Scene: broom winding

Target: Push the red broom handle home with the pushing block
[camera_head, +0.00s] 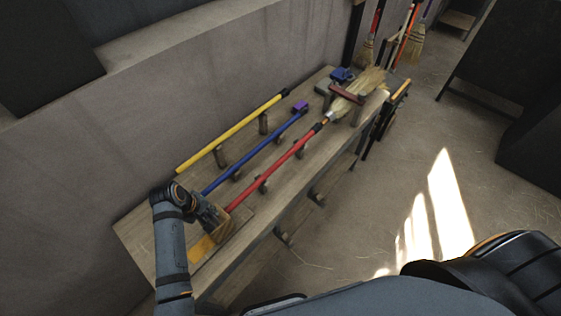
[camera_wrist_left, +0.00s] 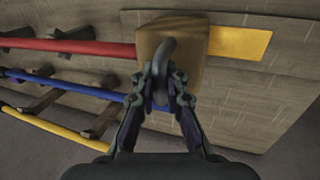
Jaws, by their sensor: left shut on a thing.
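The red broom handle (camera_head: 268,172) lies along the workbench on short wooden supports, its far dark tip at the straw broom head (camera_head: 338,108). Its near end meets the wooden pushing block (camera_head: 222,222). In the left wrist view the red handle (camera_wrist_left: 70,48) runs up to the side of the block (camera_wrist_left: 192,48), seemingly touching it. My left gripper (camera_wrist_left: 160,82) is shut on the grey curved grip of the block. In the head view my left gripper (camera_head: 206,212) partly hides the block. My right gripper is not in view.
A blue handle (camera_head: 250,155) and a yellow handle (camera_head: 230,132) lie parallel to the red one on the bench (camera_head: 140,240). A yellow strip (camera_head: 201,248) lies behind the block. Finished-looking brooms (camera_head: 416,42) stand at the back. The floor to the right is clear.

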